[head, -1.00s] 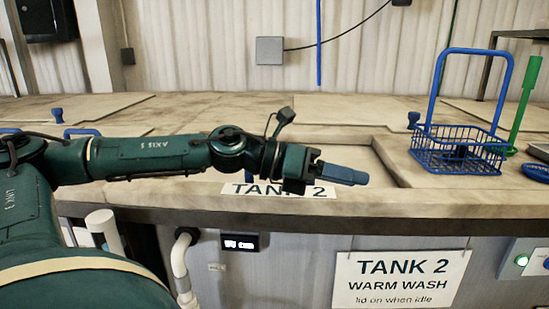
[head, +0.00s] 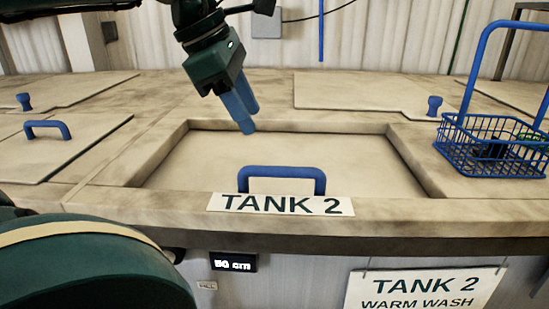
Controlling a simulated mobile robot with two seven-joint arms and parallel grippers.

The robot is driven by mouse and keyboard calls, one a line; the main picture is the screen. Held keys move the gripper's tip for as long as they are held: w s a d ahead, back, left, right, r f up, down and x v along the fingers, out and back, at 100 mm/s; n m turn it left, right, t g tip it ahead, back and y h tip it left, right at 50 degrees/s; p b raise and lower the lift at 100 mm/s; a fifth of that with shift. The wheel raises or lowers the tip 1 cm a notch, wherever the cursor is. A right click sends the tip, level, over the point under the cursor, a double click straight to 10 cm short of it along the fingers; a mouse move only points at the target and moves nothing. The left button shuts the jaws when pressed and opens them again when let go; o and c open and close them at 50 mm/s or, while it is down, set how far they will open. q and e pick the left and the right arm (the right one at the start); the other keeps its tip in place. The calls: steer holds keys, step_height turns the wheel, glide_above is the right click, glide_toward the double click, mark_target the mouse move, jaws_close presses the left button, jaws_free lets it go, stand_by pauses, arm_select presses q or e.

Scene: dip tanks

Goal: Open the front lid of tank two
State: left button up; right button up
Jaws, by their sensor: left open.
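The front lid of tank two (head: 330,158) is a flat beige panel lying shut in a recess of the counter. Its blue handle (head: 282,172) stands up near the lid's front edge, just behind the TANK 2 label (head: 280,204). My left gripper (head: 248,115) has two blue fingers and is open and empty. It points down over the back left part of the lid, above and behind the handle, apart from it. My right gripper is not in view.
A blue wire basket (head: 490,150) with a tall handle stands to the right of the recess, with dark contents. Another lid with a blue handle (head: 47,129) is at left. Blue knobs (head: 434,106) stand on the rear lids. A sign (head: 425,289) hangs on the front.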

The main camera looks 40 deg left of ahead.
mark_target(278, 167)
arm_select(q)
steer(key=x, duration=1.1)
steer(key=shift+w+d+f, duration=0.1)
steer(key=shift+f, duration=0.1)
steer(key=shift+c, duration=0.2)
jaws_close()
